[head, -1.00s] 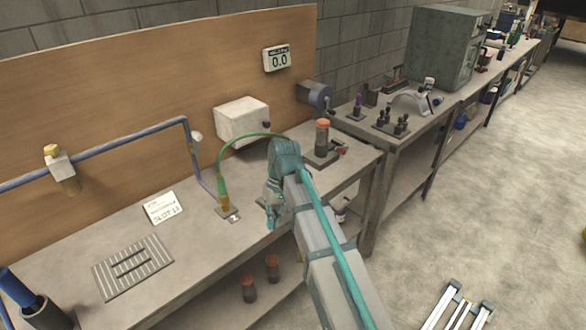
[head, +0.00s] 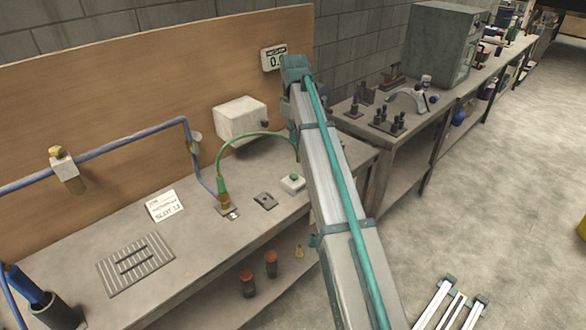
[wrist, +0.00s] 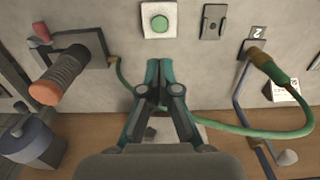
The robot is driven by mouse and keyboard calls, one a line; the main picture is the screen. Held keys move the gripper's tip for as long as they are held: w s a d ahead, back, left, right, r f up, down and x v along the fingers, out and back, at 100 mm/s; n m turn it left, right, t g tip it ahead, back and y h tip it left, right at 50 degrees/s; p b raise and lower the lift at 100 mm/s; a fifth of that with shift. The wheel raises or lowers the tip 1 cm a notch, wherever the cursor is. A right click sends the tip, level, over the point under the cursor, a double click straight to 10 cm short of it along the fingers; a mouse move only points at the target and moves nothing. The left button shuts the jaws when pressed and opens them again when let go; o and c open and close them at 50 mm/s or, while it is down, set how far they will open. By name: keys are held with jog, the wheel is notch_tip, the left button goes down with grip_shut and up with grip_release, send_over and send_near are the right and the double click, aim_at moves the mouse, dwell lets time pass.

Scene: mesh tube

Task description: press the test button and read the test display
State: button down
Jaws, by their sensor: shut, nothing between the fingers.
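The test button is a green round cap on a white box (head: 292,183) on the bench, to the right of the green hose. In the wrist view the button (wrist: 159,24) is at the top centre, just beyond my fingertips and apart from them in the picture. My gripper (wrist: 159,68) is shut and empty, its fingers pointing toward the button; my arm hides it in the head view. The test display (head: 268,58) hangs on the wooden backboard. Its first digit shows as 0; my arm's end covers the rest.
A green hose (head: 222,160) arches from a fitting on the bench; it passes beneath my fingers in the wrist view. A dark tube with an orange cap (wrist: 45,94) stands left there. A white box (head: 240,118) is at the backboard. A flat dark plate (head: 265,201) lies beside the button.

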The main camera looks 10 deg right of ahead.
aim_at(294, 175)
jog(key=shift+f, duration=0.1)
notch_tip(294, 175, down, 13)
jog(key=p, duration=0.4)
jog(key=shift+f+p, duration=0.15)
jog(key=shift+p, duration=0.15)
jog(key=shift+f, duration=0.3)
jog(key=shift+f, duration=0.1)
